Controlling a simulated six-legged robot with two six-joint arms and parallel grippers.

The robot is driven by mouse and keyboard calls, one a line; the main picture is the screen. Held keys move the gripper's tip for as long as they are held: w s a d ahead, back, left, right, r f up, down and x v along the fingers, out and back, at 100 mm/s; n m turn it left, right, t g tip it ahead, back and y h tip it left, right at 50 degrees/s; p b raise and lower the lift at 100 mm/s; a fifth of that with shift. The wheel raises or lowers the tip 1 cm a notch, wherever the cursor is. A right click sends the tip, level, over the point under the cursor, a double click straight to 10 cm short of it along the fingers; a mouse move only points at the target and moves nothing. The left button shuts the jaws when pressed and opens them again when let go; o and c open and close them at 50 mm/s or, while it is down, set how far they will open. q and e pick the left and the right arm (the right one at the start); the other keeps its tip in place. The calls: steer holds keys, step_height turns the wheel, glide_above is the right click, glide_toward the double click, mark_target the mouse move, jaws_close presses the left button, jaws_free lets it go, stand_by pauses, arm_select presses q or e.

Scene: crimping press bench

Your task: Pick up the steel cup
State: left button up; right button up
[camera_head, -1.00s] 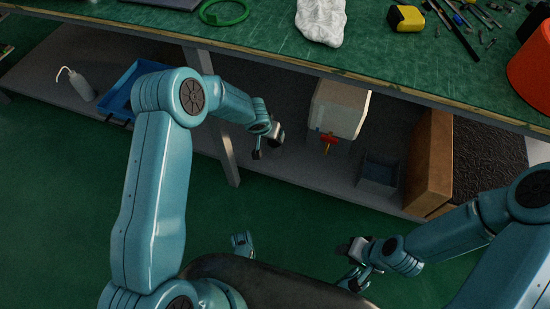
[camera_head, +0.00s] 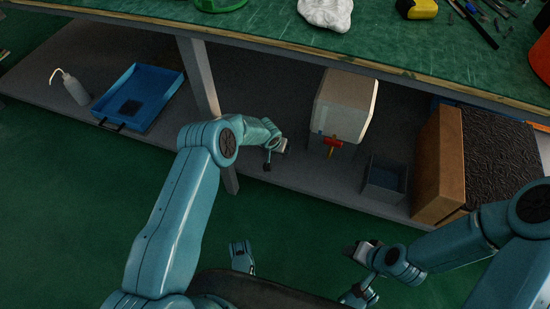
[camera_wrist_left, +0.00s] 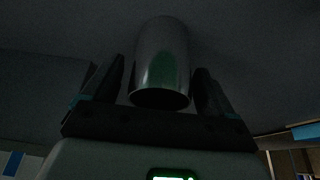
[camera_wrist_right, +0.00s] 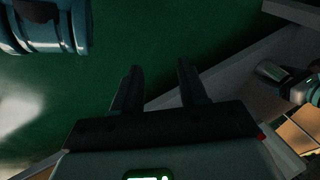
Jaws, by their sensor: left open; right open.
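The steel cup (camera_wrist_left: 164,50) shows in the left wrist view as a shiny cylinder, with its round end towards me. It lies between the two fingers of my left gripper (camera_wrist_left: 160,68), which are open, with dark gaps beside it. In the head view my left gripper (camera_head: 275,154) is at the low shelf, left of the white tank. I cannot make out the cup there; the gripper and arm may hide it. My right gripper (camera_head: 358,254) is open and empty over the green floor; its spread fingers show in the right wrist view (camera_wrist_right: 158,68).
On the low shelf (camera_head: 290,172) stand a wash bottle (camera_head: 76,90), a blue tray (camera_head: 150,92), a white tank (camera_head: 345,104) with a red tap (camera_head: 332,146), a grey bin (camera_head: 385,178) and a brown box (camera_head: 438,165). The bench top (camera_head: 270,22) overhangs it. A bench leg (camera_head: 200,80) stands behind my left arm.

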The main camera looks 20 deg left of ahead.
arm_select(q)
steer(key=shift+w+f, duration=0.15)
steer(key=shift+f, duration=0.1)
arm_select(e)
steer(key=shift+w+f, duration=0.15)
arm_select(q)
steer(key=c, duration=1.1)
steer(key=shift+r, duration=0.1)
step_height(320, 180, up, 20)
steer(key=p, duration=1)
arm_select(e)
steer(key=s+r+g, duration=0.2)
steer(key=s+r, duration=0.4)
steer(key=r, duration=0.3)
steer(key=shift+s+r+y, duration=0.2)
steer(key=shift+s+y, duration=0.05)
steer(key=shift+y, duration=0.05)
